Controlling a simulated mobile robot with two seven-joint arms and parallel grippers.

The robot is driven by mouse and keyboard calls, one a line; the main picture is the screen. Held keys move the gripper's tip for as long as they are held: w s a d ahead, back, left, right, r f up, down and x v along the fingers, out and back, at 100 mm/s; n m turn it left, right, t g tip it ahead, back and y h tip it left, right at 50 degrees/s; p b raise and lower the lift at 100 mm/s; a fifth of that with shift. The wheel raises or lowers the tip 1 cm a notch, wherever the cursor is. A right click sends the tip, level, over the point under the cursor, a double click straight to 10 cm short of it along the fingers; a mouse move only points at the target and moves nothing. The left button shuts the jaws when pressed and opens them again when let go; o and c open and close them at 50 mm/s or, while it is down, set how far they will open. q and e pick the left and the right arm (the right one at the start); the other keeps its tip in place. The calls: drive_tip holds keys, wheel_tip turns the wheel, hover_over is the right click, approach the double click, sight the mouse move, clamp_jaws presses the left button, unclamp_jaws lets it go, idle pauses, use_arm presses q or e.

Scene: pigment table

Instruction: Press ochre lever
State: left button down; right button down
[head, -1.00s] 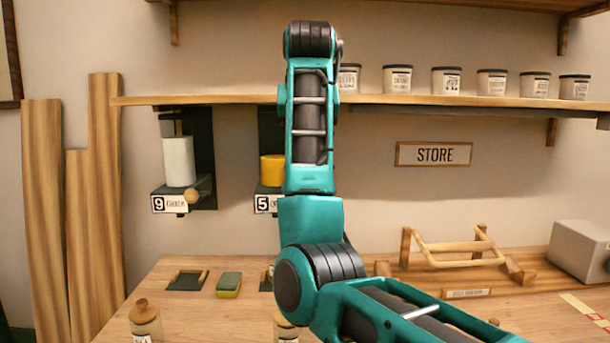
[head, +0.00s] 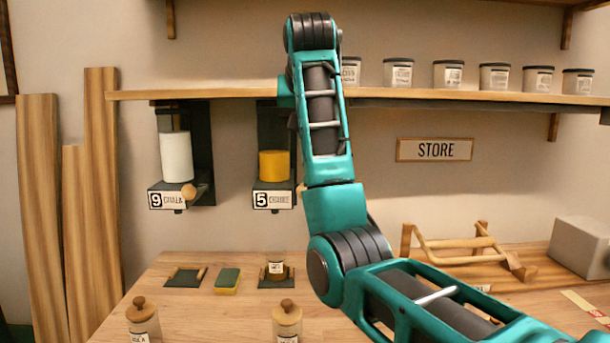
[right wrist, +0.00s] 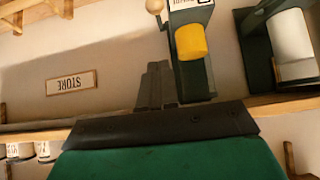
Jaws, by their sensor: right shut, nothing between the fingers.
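The ochre dispenser hangs under the shelf, with a yellow cylinder (head: 274,165) and a plate (head: 273,200) marked 5. It shows upside down in the right wrist view, where its lever's round wooden knob (right wrist: 155,6) is at the top edge. In the head view my right arm mostly hides the lever. My right gripper (right wrist: 157,70) is shut and empty, its fingers beside the yellow cylinder in the picture and apart from the knob. In the head view the gripper is hidden behind my arm. My left gripper is not in view.
A chalk dispenser (head: 176,157) marked 9 hangs to the left. The shelf (head: 430,96) above carries several white pots. Below, a small jar (head: 276,269) stands on a dark pad beside a sponge (head: 228,281). A wooden rack (head: 465,245) stands at the right.

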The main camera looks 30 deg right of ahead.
drive_tip(key=w+d+f, duration=0.3)
drive_tip(key=w+f, duration=0.2)
drive_tip(key=f, duration=0.5)
drive_tip(key=shift+f, duration=0.35)
drive_tip(key=shift+d, duration=0.1)
